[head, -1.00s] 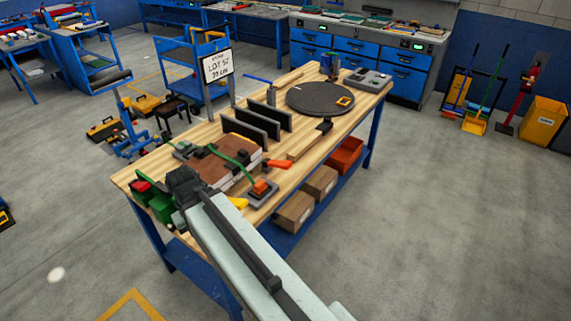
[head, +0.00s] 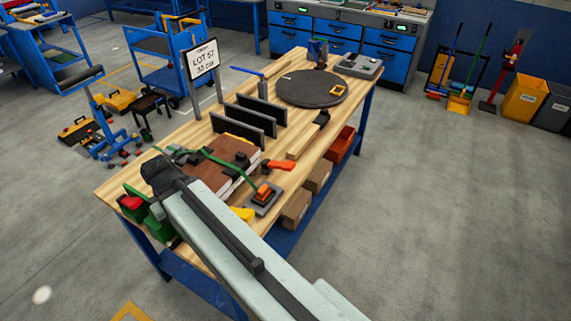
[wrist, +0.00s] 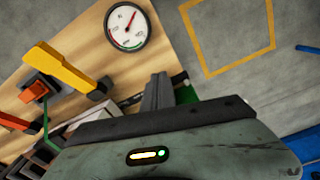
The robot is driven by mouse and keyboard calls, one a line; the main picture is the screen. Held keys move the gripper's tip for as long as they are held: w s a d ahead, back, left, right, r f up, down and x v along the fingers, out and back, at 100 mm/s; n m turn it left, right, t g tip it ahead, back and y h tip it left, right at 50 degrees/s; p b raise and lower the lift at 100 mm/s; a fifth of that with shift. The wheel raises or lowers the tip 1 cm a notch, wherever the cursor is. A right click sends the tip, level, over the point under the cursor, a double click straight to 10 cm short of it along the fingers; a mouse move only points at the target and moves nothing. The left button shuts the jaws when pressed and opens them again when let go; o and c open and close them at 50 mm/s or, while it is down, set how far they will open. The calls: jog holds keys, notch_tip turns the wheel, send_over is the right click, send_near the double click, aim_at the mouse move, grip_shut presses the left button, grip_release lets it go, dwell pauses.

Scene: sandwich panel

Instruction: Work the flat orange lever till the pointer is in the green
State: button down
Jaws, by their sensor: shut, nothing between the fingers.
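A flat orange lever (head: 281,165) sticks out at the front edge of the wooden bench, beside the strapped brown stack. In the wrist view an orange-red lever end (wrist: 12,121) shows at the left edge. A yellow-orange lever (wrist: 62,66) lies nearer; it shows as a yellow piece (head: 243,213) in the head view. My gripper (wrist: 158,93) is shut and empty, over the near end of the bench (head: 112,190), apart from the levers.
An orange buckle (head: 264,191) sits on a grey plate between the levers. A brown stack (head: 222,160) with a green strap, upright black panels (head: 242,124) and a dark turntable (head: 312,90) stand on the bench. Red and green items (head: 133,204) are at its near corner.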

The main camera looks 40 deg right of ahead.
jog(key=shift+a, duration=0.2)
jog(key=w+d+r+m+t+p, duration=0.1)
jog(key=d, duration=1)
jog(key=w+d+r+t, duration=0.1)
jog(key=w+d+t, duration=0.1)
jog(key=d, duration=0.9)
jog(key=s+d+r+t, duration=0.1)
jog(key=s+d, duration=0.3)
jog(key=d, duration=0.7)
jog(key=s+d+r+m+t+h+p, duration=0.1)
jog(key=s+d, duration=0.2)
jog(key=d, duration=0.9)
jog(key=shift+s+r+m, duration=0.3)
jog(key=shift+s+r, duration=0.05)
jog(key=shift+s, duration=0.05)
jog(key=shift+f, duration=0.1)
